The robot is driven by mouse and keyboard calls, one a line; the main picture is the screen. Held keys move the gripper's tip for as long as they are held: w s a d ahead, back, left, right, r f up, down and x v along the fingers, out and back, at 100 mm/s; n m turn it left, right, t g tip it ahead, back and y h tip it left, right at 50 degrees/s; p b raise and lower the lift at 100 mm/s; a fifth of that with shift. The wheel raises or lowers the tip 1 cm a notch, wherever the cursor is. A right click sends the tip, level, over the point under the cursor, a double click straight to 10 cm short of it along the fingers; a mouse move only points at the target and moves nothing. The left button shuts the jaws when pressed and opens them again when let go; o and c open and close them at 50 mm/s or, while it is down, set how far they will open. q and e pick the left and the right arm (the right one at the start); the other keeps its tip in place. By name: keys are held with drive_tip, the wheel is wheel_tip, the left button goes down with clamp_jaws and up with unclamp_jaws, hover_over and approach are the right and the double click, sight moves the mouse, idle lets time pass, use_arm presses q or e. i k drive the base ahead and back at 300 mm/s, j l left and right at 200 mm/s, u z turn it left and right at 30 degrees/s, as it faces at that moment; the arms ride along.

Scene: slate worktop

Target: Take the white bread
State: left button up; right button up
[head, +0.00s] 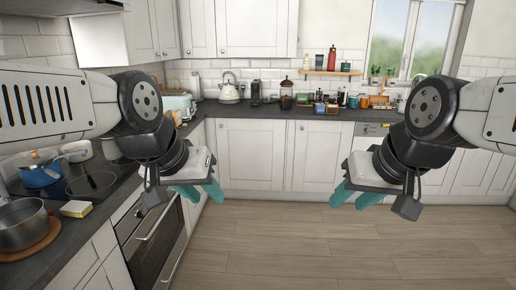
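I cannot make out any white bread for certain. A small brown item (176,117) sits by the pale toaster (178,104) on the back left of the worktop, partly hidden by my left arm; I cannot tell what it is. My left gripper (201,191) has teal fingers spread apart, with nothing between them, in the air in front of the left cabinets. My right gripper (355,197) is also open and empty, in the air in front of the back cabinets. Both grippers are well apart from the worktop items.
The dark worktop (240,110) runs along the back and left. A hob with a blue pot (40,175), a steel pan (22,226) and a yellow sponge (76,209) are at left. A kettle (230,90) and several jars stand at back. The wooden floor (290,245) is clear.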

sight(176, 114)
drive_tip(key=i, duration=2)
drive_tip(key=i+u, duration=0.35)
drive_tip(key=i, duration=0.2)
drive_tip(key=i+l+u, duration=0.3)
drive_tip(key=i, duration=0.25)
drive_tip(key=i+j+u, duration=0.15)
drive_tip(key=u, duration=0.25)
drive_tip(key=i+u, duration=0.3)
drive_tip(key=u, duration=0.15)
drive_tip(key=i+u, duration=0.25)
drive_tip(key=u, duration=0.15)
drive_tip(key=i+l+u, duration=0.15)
drive_tip(key=u, duration=0.3)
drive_tip(key=i, duration=0.1)
